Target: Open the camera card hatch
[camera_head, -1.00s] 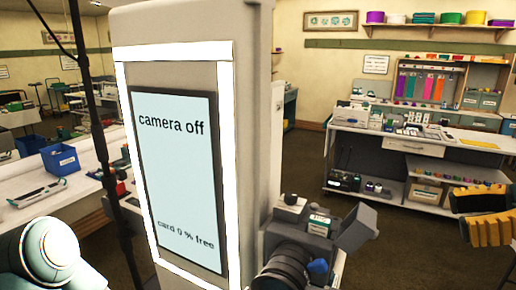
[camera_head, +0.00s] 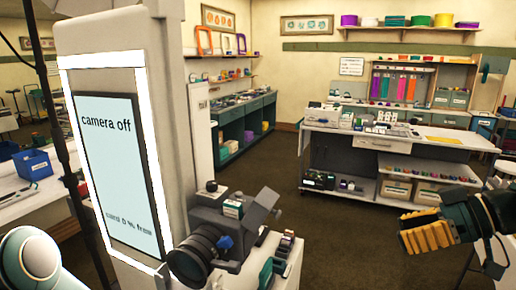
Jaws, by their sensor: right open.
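The grey camera (camera_head: 228,222), with a black lens (camera_head: 192,258) and a blue knob on its side, stands at the lower middle beside a tall booth column. A flat grey panel (camera_head: 262,206) sticks out from its upper right. I cannot tell which part is the card hatch or whether it is open. My right gripper (camera_head: 425,235), with yellow finger pads, is open and empty at the right, well apart from the camera. My left gripper is out of view; only a white part of my left arm shows at lower left.
The column's screen (camera_head: 120,170) reads "camera off" and "card 0 % free". Small dark items (camera_head: 281,251) stand on a light surface right of the camera. A workbench (camera_head: 400,130) with shelves is behind. Open space lies between camera and right gripper.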

